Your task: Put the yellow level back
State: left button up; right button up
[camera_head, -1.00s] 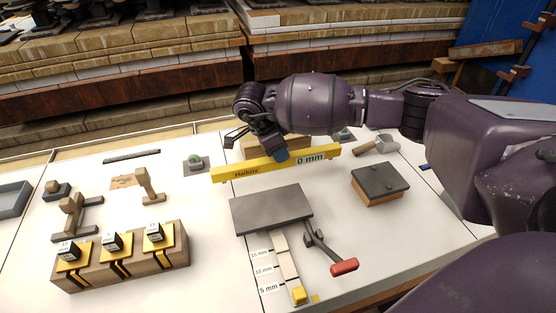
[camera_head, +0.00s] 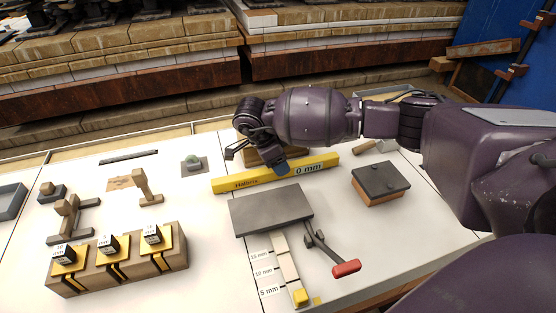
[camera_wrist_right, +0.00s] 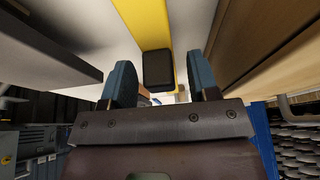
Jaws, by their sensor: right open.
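The yellow level (camera_head: 245,182) lies across the white table, behind the dark grey plate (camera_head: 271,210), in front of a wooden block. A "0 mm" label is on its right part. Neither finger visibly presses on the level. My left gripper is not in view.
A grey-topped block (camera_head: 380,180) stands to the right. A red-handled tool (camera_head: 345,267) and labelled thickness strips lie in front. A wooden stand with yellow slots (camera_head: 120,265) is at front left.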

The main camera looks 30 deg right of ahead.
jog(key=shift+r, duration=0.25)
jog(key=p+v, duration=0.2)
jog(key=v, duration=0.9)
jog(key=shift+r, duration=0.4)
jog(key=shift+a, duration=0.15)
